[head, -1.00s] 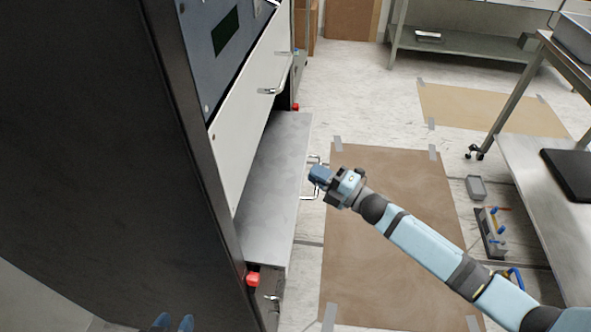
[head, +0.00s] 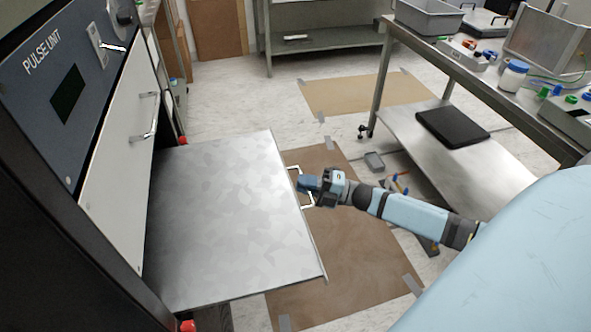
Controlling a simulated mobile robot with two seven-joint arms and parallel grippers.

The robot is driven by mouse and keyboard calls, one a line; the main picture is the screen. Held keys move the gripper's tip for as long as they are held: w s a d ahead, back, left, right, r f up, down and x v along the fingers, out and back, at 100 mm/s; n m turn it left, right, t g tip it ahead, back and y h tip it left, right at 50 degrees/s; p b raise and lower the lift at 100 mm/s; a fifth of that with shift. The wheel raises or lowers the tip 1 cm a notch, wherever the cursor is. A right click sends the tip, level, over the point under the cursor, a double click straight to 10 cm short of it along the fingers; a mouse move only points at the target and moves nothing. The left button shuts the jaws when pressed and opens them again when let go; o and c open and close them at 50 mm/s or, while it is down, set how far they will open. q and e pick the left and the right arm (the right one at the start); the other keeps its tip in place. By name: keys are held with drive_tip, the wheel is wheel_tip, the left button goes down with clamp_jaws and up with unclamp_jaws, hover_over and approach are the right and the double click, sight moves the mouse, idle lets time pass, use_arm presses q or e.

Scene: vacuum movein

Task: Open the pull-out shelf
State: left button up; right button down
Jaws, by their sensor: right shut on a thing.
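The pull-out shelf (head: 215,210) is a flat grey metal plate. It sticks far out to the right from the dark cabinet. A pale U-shaped handle (head: 294,172) is on its front edge. My right gripper (head: 305,185) is shut on this handle, its arm coming in from the right; the fingers cover the handle's middle. My left gripper is not in view.
The dark cabinet (head: 62,75) marked PULSE UNIT stands at left, with a white drawer front (head: 120,150) above the shelf. Brown sheets (head: 350,255) are taped to the floor. A metal bench (head: 480,90) with tools and trays stands at right.

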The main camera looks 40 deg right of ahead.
drive_tip(key=c, duration=1.2)
unclamp_jaws()
drive_tip(key=v, duration=1.4)
drive_tip(key=shift+w, duration=0.15)
